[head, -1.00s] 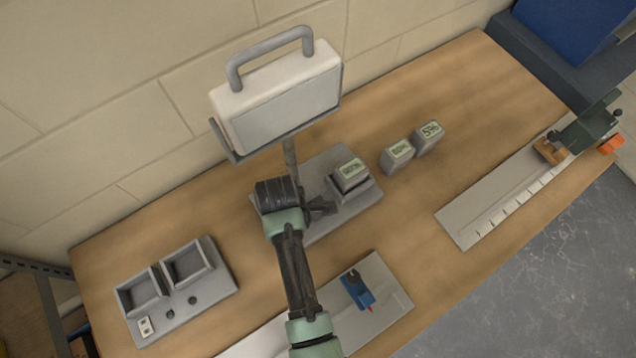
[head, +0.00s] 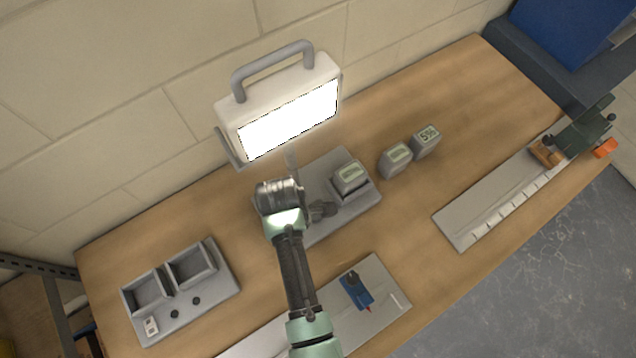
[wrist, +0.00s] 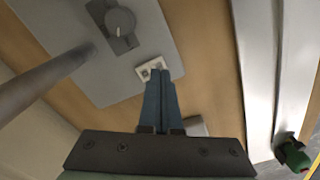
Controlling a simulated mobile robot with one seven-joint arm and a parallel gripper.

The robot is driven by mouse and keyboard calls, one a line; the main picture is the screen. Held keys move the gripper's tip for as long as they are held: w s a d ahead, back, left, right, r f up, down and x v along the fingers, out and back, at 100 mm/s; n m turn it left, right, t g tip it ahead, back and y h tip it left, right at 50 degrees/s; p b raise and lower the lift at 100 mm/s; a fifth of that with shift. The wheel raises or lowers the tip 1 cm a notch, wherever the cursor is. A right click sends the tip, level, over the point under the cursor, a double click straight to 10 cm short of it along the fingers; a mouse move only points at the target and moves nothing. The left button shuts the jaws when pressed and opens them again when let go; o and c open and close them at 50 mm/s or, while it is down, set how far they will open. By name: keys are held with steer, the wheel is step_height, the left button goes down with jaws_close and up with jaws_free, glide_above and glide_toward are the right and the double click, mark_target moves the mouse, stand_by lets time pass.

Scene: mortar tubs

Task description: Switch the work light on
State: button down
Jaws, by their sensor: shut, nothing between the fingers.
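The work light (head: 290,110) stands on its pole at the back of the bench, and its panel glows bright white. A small white switch (wrist: 150,67) sits at the edge of the light's grey base plate (wrist: 165,40) in the wrist view. My gripper (wrist: 161,74) is shut and empty, with its fingertips right at the switch; I cannot tell whether they touch it. In the head view my arm hides the switch and the fingertips. A round grey knob (wrist: 120,22) on a dark mount is on the same plate.
A twin-bin tray (head: 182,290) is at left. A blue tool (head: 356,290) lies on a front board. A long grey rail (head: 490,208) is at right.

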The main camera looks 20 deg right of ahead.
step_height(320, 180, up, 4)
steer(key=p, duration=0.4)
steer(key=shift+r, duration=0.25)
stand_by(0.4)
